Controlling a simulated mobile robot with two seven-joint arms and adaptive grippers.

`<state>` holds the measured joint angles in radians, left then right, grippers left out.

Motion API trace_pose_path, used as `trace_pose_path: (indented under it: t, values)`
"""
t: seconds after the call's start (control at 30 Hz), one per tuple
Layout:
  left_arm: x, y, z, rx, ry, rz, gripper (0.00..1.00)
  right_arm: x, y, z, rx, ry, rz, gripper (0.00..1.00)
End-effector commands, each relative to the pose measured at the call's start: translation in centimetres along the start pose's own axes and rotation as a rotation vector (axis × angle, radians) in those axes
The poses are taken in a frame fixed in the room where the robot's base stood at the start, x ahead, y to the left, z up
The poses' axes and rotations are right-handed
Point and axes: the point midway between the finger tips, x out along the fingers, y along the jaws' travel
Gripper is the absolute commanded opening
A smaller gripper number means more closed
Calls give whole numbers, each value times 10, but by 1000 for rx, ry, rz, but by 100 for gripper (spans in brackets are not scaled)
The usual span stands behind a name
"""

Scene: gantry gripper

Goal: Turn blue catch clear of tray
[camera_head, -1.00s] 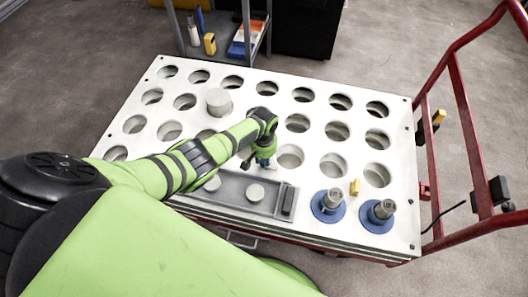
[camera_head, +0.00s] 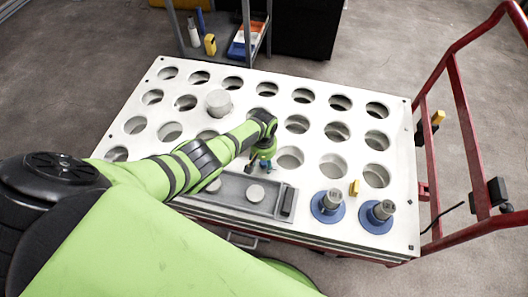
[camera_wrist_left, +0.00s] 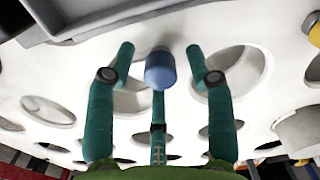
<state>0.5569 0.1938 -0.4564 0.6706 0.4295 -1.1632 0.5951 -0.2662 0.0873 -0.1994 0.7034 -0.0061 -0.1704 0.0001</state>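The blue catch (camera_wrist_left: 160,70) is a short blue cylinder with a grey top, standing on the white perforated plate in the left wrist view. The grey tray (camera_head: 230,187) lies at the plate's front edge and holds pale round pieces; its edge (camera_wrist_left: 120,16) also shows at the upper left of the left wrist view. My left gripper (camera_head: 262,166) points down just behind the tray's right part. Its teal fingers (camera_wrist_left: 159,80) are spread, with visible gaps on both sides of the catch. My right gripper is not in view.
Two blue-based grey posts (camera_head: 328,205) (camera_head: 379,215) and a small yellow block (camera_head: 354,187) stand right of the tray. A pale cylinder (camera_head: 219,103) stands farther back. A red cart handle (camera_head: 462,110) rises at the right. The plate has many open holes.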

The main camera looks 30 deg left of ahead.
Motion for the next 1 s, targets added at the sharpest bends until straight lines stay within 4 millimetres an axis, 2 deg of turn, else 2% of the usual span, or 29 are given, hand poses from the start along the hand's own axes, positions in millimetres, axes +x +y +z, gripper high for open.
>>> trace_pose_path:
  t: [0.27, 0.47, 0.63, 1.0]
  values:
    - [-2, 1, -2, 2, 5, 2, 54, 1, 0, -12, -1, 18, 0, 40]
    - [-14, 2, -3, 2, 8, 6, 54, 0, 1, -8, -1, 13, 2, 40]
    - [-34, 0, -2, 3, 9, 4, 54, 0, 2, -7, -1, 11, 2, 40]
    - [-98, 1, -2, 2, 7, 4, 54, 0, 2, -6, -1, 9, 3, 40]
